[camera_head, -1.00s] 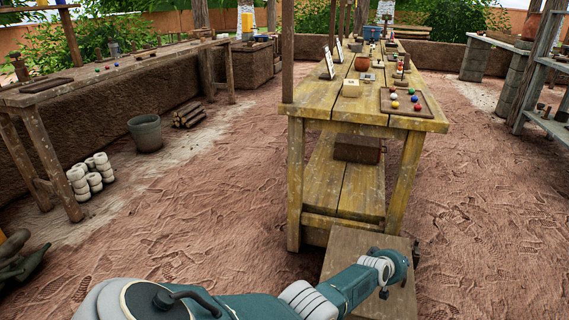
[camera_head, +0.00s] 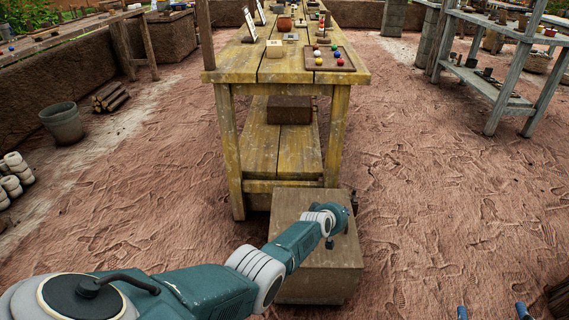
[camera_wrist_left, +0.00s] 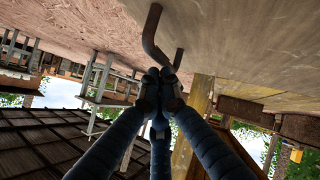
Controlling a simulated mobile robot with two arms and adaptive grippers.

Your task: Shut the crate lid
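The brown wooden crate (camera_head: 318,283) stands on the ground before the near end of the yellow table. Its top (camera_head: 292,208) looks flat in the head view, with my left arm across it; I cannot tell whether a gap is left under the lid. In the left wrist view a bent metal handle (camera_wrist_left: 149,32) stands out from a broad wooden surface (camera_wrist_left: 235,40). My left gripper (camera_wrist_left: 163,84) has its blue fingers drawn together at the handle's bend, apparently shut on it. My right gripper (camera_head: 492,311) shows only two blue fingertips, well apart, at the bottom edge.
The yellow table (camera_head: 225,75) stands just behind the crate, with a dark box (camera_head: 289,109) on its lower shelf. A bucket (camera_head: 63,123) and firewood (camera_head: 110,97) are on the left. A grey shelf (camera_head: 500,100) is at the right.

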